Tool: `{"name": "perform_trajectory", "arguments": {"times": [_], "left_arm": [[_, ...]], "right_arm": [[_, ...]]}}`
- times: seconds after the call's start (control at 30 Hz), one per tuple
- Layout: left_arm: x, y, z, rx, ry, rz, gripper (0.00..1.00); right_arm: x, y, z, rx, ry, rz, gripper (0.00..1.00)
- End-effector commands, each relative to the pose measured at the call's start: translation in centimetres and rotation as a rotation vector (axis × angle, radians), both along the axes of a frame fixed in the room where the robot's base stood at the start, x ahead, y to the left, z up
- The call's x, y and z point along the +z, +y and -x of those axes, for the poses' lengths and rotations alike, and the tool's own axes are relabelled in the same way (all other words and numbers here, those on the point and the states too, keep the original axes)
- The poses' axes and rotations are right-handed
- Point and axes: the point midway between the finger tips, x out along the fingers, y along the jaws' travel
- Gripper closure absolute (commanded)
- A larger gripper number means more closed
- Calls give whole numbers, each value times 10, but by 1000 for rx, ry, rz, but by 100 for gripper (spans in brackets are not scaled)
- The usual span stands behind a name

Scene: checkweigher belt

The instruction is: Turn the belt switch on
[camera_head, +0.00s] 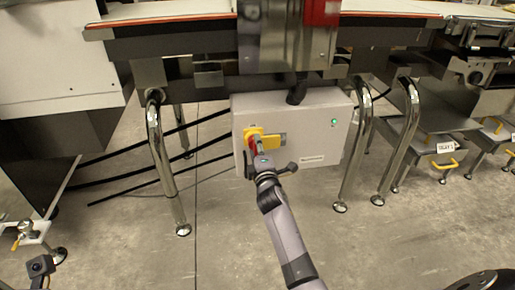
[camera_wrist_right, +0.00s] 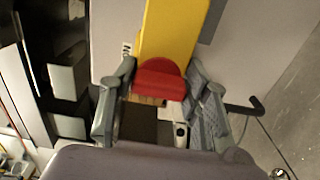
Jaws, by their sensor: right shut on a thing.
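The belt switch is a red rotary handle (camera_head: 253,143) on a yellow plate (camera_head: 270,141), on the front of a grey control box (camera_head: 310,115) under the conveyor. My right gripper (camera_head: 260,161) is at the handle, reaching up from below. In the wrist view, the fingers of the right gripper (camera_wrist_right: 160,78) stand on both sides of the red handle (camera_wrist_right: 158,82) and are shut on it. The yellow plate (camera_wrist_right: 172,30) runs upward behind it. The gripper partly hides the handle in the head view.
A green lamp (camera_head: 334,122) is lit on the box. Shiny table legs (camera_head: 163,150) stand left and right of the box. Black bars (camera_head: 150,180) extend left near the floor. Grey step stools (camera_head: 432,140) stand at right.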

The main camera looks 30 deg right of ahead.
Motion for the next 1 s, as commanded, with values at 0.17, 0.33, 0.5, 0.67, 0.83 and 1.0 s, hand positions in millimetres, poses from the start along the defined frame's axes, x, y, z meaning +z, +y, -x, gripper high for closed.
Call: {"name": "perform_trajectory", "arguments": {"times": [0.17, 0.33, 0.5, 0.67, 0.83, 1.0], "left_arm": [[0, 0, 0, 0, 1, 0, 100], [0, 0, 0, 0, 1, 0, 100], [0, 0, 0, 0, -1, -1, 100], [1, 0, 0, 1, -6, 0, 100], [1, 0, -1, 0, -6, -6, 100], [1, 0, 0, 0, -5, -4, 100]], "right_arm": [[0, 0, 0, 0, -1, -7, 100], [0, 0, 0, 0, -1, -6, 48], [0, 0, 0, 0, 0, -4, 37], [0, 0, 0, 0, -1, -3, 37], [0, 1, 2, 0, 0, -2, 37], [-2, 5, 19, 0, 1, -1, 37]]}}
